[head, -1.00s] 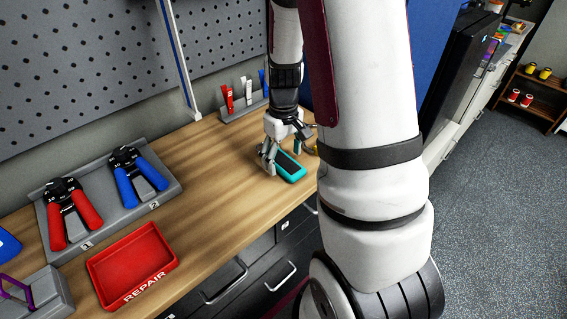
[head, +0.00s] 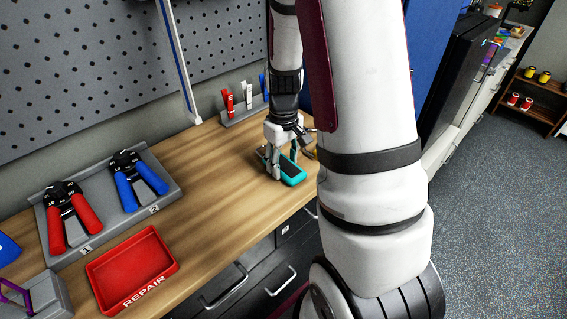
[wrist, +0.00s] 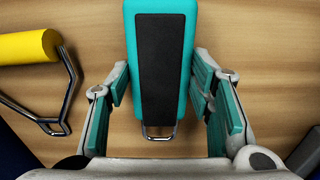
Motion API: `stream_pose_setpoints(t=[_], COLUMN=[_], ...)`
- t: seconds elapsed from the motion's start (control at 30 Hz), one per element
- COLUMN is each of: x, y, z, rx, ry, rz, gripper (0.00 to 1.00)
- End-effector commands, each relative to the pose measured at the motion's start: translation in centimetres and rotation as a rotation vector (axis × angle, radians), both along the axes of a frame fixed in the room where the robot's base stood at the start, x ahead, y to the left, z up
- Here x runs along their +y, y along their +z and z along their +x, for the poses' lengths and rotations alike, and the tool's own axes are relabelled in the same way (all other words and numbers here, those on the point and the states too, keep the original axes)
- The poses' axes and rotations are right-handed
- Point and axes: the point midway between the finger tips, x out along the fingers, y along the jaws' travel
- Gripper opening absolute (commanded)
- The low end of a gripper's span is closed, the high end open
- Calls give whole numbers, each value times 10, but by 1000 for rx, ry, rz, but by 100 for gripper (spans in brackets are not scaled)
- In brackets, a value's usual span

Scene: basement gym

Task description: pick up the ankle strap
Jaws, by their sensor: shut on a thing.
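The ankle strap is a teal band with a black pad (head: 291,169) and lies on the wooden bench. In the wrist view the strap (wrist: 160,60) runs up the middle, with a metal ring at its near end. My gripper (head: 285,168) points down over it, one finger on each side. In the wrist view my gripper (wrist: 160,75) is shut on the strap across its width. Part of the strap is hidden behind the fingers in the head view.
A yellow handle with a metal loop (wrist: 25,47) lies left of the strap in the wrist view. A pegboard stands behind.

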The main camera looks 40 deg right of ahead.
Motion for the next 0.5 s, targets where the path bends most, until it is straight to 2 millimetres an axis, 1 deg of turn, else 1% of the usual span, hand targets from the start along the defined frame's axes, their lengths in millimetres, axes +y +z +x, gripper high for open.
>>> stream_pose_setpoints(t=[0.17,0.27,0.3,0.5], x=[-1,0,3,36], y=[16,31,34,37], z=[1,2,-2,-33], rx=[-4,-6,-3,-2], ry=[0,1,2,4], rz=[-2,-2,0,0], gripper=[17,17,17,17])
